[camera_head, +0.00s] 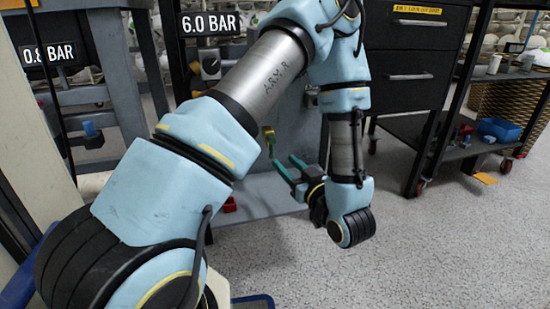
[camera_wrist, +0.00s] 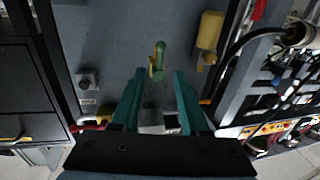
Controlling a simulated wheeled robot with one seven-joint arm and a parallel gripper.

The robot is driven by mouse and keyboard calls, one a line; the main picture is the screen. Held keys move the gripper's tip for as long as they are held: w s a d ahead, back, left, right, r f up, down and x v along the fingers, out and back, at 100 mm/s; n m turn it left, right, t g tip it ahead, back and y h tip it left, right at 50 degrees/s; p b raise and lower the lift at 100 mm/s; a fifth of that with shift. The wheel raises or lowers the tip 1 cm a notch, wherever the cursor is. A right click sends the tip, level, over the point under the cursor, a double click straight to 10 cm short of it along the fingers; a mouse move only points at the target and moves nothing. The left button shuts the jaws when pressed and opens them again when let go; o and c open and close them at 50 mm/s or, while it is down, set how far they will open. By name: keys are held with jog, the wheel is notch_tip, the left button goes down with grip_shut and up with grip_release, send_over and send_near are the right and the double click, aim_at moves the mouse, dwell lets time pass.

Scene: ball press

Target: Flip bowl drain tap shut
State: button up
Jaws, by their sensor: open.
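A small green and yellow tap (camera_wrist: 159,58) stands out from a grey panel (camera_wrist: 115,45) in the wrist view. In the head view the tap (camera_head: 269,134) shows just beyond my gripper on the grey machine front. My gripper (camera_wrist: 158,80) has its two teal fingers spread apart, pointing at the panel, with the tap in line with the gap. Nothing is held between them. In the head view my gripper (camera_head: 283,161) is below and slightly right of the tap. I cannot tell whether the fingertips reach around the tap. The bowl is not clearly visible.
A dark round knob (camera_wrist: 88,82) and a yellow fitting (camera_wrist: 208,35) sit on either side of the tap. A black drawer cabinet (camera_head: 410,75) stands to the right. Red items (camera_head: 230,205) lie low near the machine. The speckled floor at right is open.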

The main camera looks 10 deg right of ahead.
aim_at(272, 150)
jog(key=b+x, duration=0.1)
jog(key=x, duration=0.5)
jog(key=shift+w, duration=0.2)
jog(key=shift+a, duration=0.1)
grip_shut()
